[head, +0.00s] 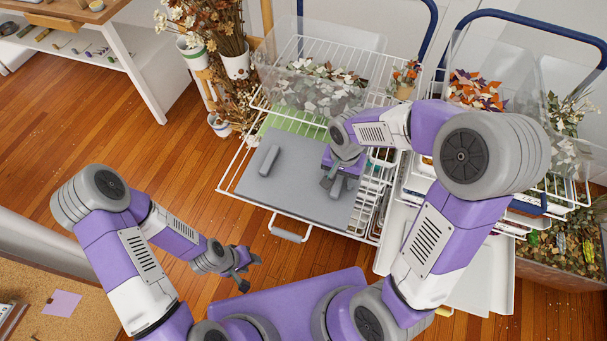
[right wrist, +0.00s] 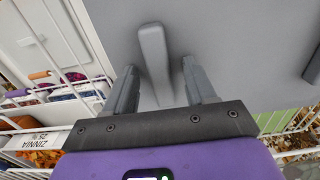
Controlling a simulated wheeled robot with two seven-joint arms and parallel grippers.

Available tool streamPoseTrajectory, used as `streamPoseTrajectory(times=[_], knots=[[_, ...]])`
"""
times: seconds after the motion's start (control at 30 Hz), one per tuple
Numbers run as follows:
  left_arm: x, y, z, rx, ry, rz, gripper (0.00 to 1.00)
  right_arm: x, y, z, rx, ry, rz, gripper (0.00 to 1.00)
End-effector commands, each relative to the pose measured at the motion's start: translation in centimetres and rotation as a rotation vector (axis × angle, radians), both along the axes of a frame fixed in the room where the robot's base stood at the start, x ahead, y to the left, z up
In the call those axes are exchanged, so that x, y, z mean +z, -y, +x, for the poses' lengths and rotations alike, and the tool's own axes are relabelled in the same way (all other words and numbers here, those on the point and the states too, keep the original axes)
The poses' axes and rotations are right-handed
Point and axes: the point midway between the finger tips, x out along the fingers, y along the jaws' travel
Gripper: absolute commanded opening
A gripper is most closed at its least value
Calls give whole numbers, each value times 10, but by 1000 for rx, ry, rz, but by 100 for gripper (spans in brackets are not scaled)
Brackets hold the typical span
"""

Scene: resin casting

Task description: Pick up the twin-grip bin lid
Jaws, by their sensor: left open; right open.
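The grey twin-grip bin lid (head: 290,195) lies flat on the white wire cart. Its left bar grip (head: 268,160) is free. My right gripper (head: 336,184) is over the lid's right part, open, and hides much of the other grip in the head view. In the right wrist view the lid (right wrist: 240,50) fills the upper part, and that grip (right wrist: 153,50) lies between the open fingers (right wrist: 158,88), apart from both. How deep the fingers reach is unclear. My left gripper (head: 240,270) is open and empty, away from the lid, above the floor.
A clear bin of pale petals (head: 318,85) stands behind the lid on the cart. A second cart with orange flowers (head: 476,90) is at the right. Dried flowers in pots (head: 235,65) stand at the back left. The wooden floor (head: 150,140) at the left is clear.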

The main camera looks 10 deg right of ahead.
Motion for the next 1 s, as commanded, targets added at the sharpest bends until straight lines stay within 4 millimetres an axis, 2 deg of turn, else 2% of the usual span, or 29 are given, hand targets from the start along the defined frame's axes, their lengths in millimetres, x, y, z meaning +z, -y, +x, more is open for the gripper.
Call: streamPoseTrajectory(times=[0.2, 0.57, 1.0], knots=[[0, 0, 0, 0, 0, 0, 43, 0, 0, 0, 0, 0, 0, 54], [0, 0, 0, 0, 0, 0, 43, 0, 0, 0, 0, 1, 0, 0], [5, 0, 0, 0, 0, 0, 43, 6, 0, 1, 1, 3, 1, 0]])
